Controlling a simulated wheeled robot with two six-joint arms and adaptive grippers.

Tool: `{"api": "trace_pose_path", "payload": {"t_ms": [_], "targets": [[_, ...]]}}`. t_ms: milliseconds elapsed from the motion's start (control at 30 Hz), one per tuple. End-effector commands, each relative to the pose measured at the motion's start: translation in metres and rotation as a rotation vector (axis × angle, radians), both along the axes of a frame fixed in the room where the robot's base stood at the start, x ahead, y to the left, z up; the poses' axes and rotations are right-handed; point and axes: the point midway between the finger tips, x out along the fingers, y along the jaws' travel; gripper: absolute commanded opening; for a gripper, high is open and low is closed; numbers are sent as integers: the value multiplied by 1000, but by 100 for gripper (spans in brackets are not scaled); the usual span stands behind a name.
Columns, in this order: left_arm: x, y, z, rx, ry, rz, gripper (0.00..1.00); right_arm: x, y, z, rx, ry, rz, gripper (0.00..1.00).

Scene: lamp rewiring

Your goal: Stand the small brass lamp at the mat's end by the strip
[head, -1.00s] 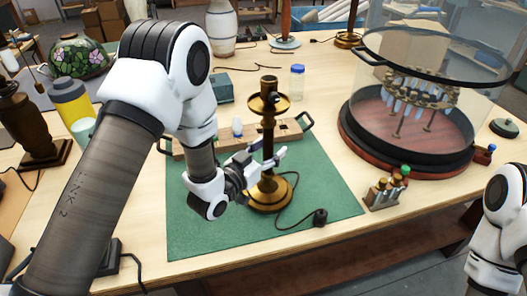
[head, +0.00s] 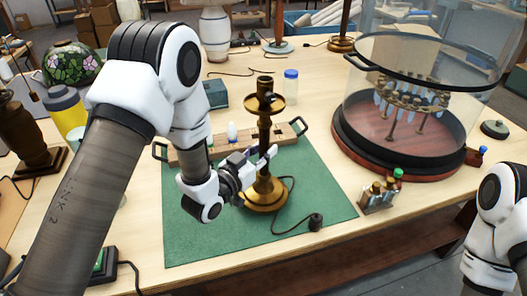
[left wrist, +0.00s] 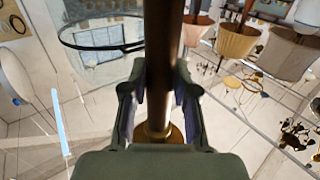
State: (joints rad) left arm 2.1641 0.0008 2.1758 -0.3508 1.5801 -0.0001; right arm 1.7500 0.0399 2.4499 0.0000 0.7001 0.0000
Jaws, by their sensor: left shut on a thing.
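The small brass lamp (head: 265,135) stands upright over the green mat (head: 215,235), right of its middle. I cannot tell whether its round base (head: 264,196) bears on the mat or is just above it. My left gripper (head: 264,157) is shut on the lamp's stem, above the base. In the left wrist view the dark stem (left wrist: 164,60) runs between the two fingers (left wrist: 158,100). A wooden strip with dark end handles (head: 285,132) lies along the mat's far end, behind the lamp. My right gripper is out of view.
The lamp's cord ends in a black plug (head: 316,221) on the mat. A clear bottle (head: 290,87) stands behind. The mat's front left is bare.

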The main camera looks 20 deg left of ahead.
Motion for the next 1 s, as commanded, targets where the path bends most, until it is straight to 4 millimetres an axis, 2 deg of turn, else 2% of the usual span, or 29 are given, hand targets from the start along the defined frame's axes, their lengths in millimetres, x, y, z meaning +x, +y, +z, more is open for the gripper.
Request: {"api": "trace_pose_path", "payload": {"t_ms": [33,500,1000], "targets": [[1,0,8,-1,-6,0,0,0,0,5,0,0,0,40],[1,0,36,-1,-7,0,0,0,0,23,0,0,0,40],[1,0,36,-1,-7,0,0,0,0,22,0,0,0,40]]}}
